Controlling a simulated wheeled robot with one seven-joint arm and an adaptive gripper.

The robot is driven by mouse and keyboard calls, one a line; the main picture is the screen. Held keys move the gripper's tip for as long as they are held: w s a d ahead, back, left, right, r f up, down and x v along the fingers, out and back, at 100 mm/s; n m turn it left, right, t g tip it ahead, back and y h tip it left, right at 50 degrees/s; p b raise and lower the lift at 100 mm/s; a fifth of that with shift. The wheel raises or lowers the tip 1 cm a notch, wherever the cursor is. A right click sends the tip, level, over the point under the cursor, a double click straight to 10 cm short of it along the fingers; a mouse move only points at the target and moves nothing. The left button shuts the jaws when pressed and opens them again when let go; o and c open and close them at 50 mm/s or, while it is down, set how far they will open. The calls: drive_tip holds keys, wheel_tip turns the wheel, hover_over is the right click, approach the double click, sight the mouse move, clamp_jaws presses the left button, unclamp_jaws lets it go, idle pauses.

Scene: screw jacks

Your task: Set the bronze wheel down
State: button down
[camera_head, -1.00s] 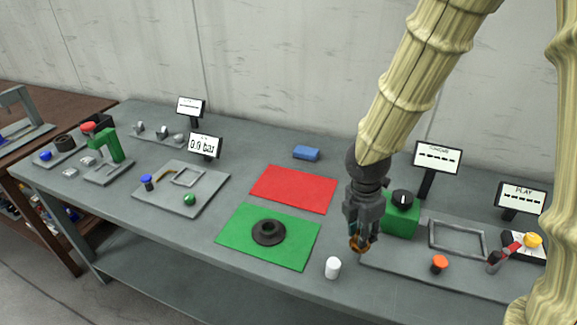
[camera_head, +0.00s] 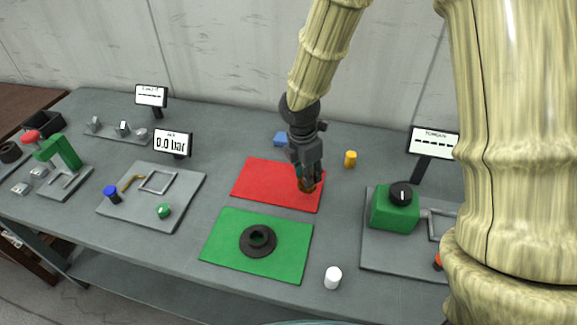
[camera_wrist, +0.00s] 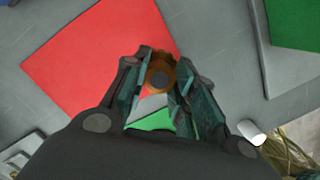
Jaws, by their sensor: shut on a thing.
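My gripper (camera_head: 308,181) is shut on the bronze wheel and holds it above the right part of the red mat (camera_head: 262,183). The wheel (camera_wrist: 169,66) shows in the wrist view as a small bronze-orange ring with a dark centre, between my fingertips. In the head view the fingers partly hide it, and I cannot tell how far it is above the mat. The green mat (camera_head: 225,228) lies in front of the red mat and bears a black ringed disc (camera_head: 258,240).
A white cylinder (camera_head: 332,277) stands right of the green mat. A yellow cylinder (camera_head: 350,158) and blue block (camera_head: 280,139) stand behind. A green box with a black knob (camera_head: 395,209) is at right. The red mat's left part is bare.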

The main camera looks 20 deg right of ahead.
drive_tip(key=w+a, duration=0.1)
drive_tip(key=w+a+p, duration=0.1)
drive_tip(key=w, duration=0.3)
drive_tip(key=shift+w+a+f+p, duration=0.2)
drive_tip(key=shift+w+a+p, duration=0.1)
drive_tip(key=shift+a, duration=0.1)
drive_tip(key=shift+w+a, duration=0.25)
drive_tip(key=shift+w, duration=0.15)
drive_tip(key=shift+s+f+p, duration=0.1)
drive_tip(key=shift+f+p, duration=0.75)
drive_tip(key=shift+f, duration=0.95)
drive_tip(key=shift+f, duration=0.15)
drive_tip(key=c, duration=1.1)
unclamp_jaws()
drive_tip(key=shift+c, duration=0.2)
wheel_tip(320, 180, up, 12)
drive_tip(key=a+b, duration=0.1)
drive_tip(key=b, duration=0.1)
drive_tip(key=shift+s+a, duration=0.2)
drive_tip(key=shift+a, duration=0.15)
